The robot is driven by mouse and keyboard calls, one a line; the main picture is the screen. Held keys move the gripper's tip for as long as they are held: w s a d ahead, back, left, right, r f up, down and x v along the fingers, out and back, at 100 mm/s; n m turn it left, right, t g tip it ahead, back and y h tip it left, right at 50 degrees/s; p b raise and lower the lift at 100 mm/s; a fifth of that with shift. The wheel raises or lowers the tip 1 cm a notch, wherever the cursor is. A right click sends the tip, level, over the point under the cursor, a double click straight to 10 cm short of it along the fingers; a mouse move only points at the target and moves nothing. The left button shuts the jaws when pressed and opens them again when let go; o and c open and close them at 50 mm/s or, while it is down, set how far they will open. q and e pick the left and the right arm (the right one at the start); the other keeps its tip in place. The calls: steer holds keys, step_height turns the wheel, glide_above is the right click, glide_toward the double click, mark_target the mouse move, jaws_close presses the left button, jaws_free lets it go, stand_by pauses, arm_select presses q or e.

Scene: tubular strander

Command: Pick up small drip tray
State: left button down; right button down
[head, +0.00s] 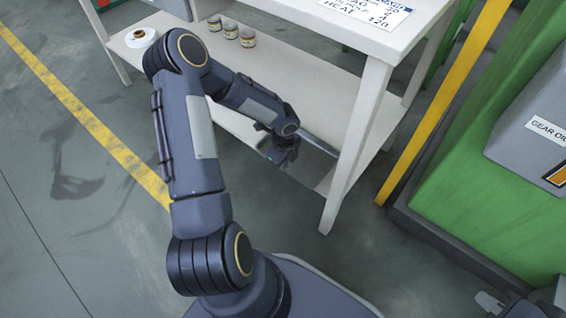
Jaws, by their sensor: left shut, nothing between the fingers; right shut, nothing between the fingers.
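My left arm reaches over the lower shelf of a white workbench. Its gripper (277,154) is at the shelf's front edge, shut and empty. A thin, dark grey flat piece (318,143) shows just right of the wrist, by the bench leg. It may be the small drip tray, seen nearly edge-on, but I cannot tell for sure. The wrist hides part of it, and I cannot tell whether the gripper touches it. My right gripper (497,304) is at the bottom right corner, partly cut off by the frame, shut and empty.
The white lower shelf (300,88) holds several small items: jars (231,30) and a white round dish (141,37). A bench leg (352,150) stands right of my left gripper. A yellow post (440,105) and green machine (500,190) stand at right. Floor at left is clear.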

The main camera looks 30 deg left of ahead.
arm_select(q)
steer(key=c, duration=1.6)
jaws_free()
step_height(320, 180, up, 8)
steer(key=p, duration=0.3)
steer(key=shift+f+p, duration=0.1)
steer(key=shift+p, duration=0.25)
